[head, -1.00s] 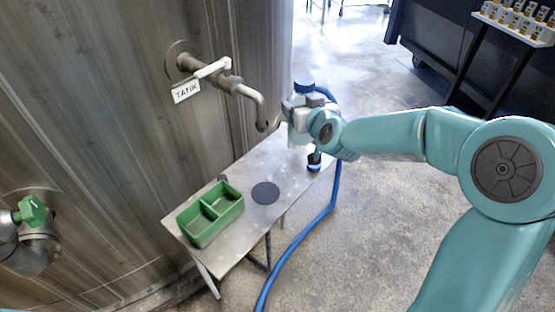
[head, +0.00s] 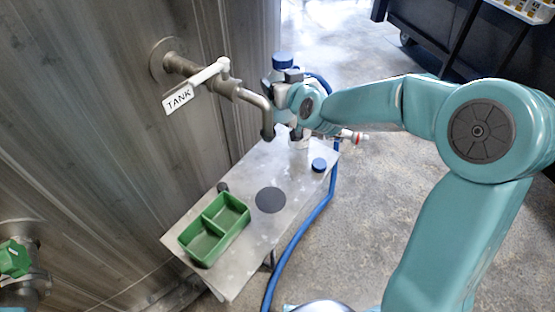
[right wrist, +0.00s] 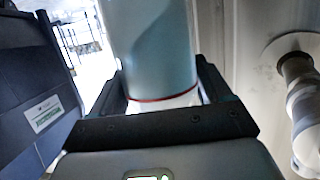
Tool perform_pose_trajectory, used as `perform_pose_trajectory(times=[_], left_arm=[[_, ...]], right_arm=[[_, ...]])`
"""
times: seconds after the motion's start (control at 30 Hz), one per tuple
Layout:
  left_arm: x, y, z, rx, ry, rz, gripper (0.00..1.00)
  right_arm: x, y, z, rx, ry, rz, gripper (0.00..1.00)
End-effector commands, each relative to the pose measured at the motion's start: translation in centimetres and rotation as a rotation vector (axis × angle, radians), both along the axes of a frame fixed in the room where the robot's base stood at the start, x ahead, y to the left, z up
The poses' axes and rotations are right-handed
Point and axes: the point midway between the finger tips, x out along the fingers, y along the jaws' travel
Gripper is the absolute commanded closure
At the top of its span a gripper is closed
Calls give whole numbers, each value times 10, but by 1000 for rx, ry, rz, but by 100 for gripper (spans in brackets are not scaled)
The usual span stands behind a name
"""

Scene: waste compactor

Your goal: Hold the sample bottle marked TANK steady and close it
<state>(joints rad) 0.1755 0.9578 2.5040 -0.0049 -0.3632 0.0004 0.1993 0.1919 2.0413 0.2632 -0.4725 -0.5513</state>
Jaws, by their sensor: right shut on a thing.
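My right gripper (head: 284,90) is beside the tank's tap spout, above the far end of the bench. It is shut on a pale grey-blue cylinder (right wrist: 152,45) with a thin red ring and a white lower part, seen in the right wrist view. A blue top (head: 283,60) shows just above the gripper; I cannot tell if it belongs to the cylinder. No TANK mark shows on the cylinder. A blue cap (head: 319,164) lies on the bench's right side. The TANK sign (head: 178,97) hangs by the tap (head: 225,85). My left gripper is not in view.
The metal bench (head: 245,255) carries a green two-part tray (head: 214,229) and a dark round pad (head: 270,200). A blue hose (head: 290,240) runs along its right side. A red-and-white fitting (head: 352,136) sits behind my arm.

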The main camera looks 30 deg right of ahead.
Motion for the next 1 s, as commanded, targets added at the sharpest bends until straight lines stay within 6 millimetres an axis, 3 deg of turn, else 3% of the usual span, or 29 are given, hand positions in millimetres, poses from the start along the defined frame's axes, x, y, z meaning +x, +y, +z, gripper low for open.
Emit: perform_pose_trajectory(times=[0.33, 0.43, 1.0], left_arm=[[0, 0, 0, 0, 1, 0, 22], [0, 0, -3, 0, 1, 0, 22], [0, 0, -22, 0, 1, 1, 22]], right_arm=[[-6, 0, 2, -2, -5, -1, 100], [-6, 1, -8, -1, -1, -1, 100], [-2, 2, -144, 0, -1, -1, 100]])
